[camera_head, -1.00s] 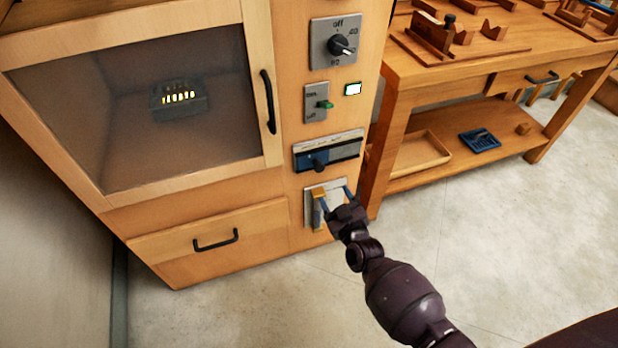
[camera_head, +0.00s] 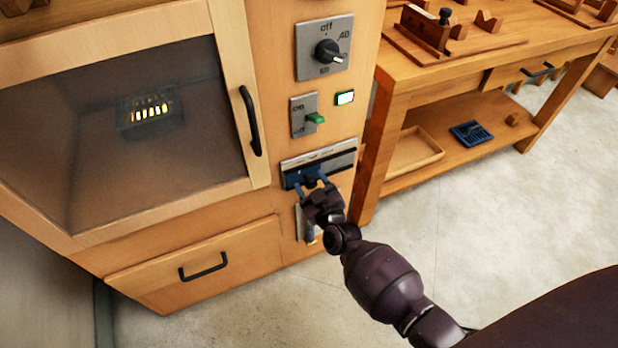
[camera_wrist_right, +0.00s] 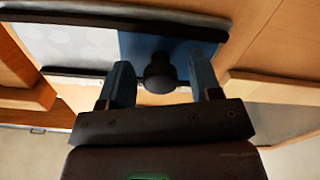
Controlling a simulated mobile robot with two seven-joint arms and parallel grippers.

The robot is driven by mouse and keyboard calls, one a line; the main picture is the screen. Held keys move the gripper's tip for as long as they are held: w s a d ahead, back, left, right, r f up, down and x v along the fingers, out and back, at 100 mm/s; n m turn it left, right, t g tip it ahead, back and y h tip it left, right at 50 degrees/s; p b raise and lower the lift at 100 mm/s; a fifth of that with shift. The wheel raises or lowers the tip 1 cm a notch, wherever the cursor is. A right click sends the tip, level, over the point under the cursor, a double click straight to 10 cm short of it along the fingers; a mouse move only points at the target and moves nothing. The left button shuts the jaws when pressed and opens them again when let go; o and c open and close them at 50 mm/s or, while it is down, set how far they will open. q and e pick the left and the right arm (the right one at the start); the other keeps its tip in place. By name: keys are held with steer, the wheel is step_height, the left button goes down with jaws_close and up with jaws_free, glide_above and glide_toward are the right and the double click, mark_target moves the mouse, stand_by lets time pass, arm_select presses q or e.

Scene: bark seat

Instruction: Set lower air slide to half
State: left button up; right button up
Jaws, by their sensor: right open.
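The lower air slide (camera_head: 292,180) is a blue plate with a dark knob, set in a grey rail on the cabinet's front column, below the green switch. In the right wrist view the blue plate (camera_wrist_right: 206,50) is at the right of the rail opening, and a grey speckled surface fills the left. The round dark knob (camera_wrist_right: 160,74) stands between my two fingertips. My right gripper (camera_head: 312,184) is open around the knob, with gaps visible on both sides in the wrist view (camera_wrist_right: 163,84). It partly hides the slide in the head view. My left gripper is not in view.
Above are a rotary dial (camera_head: 328,52), a green switch (camera_head: 315,118) and a lit indicator (camera_head: 345,98). A grey plate (camera_head: 300,222) with a yellow part lies below, partly hidden by my gripper. A glazed door (camera_head: 120,120) is left; a wooden bench (camera_head: 400,80) stands right.

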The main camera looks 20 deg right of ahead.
jaws_close()
steer(key=d, duration=0.4)
stand_by(0.4)
jaws_free()
stand_by(0.3)
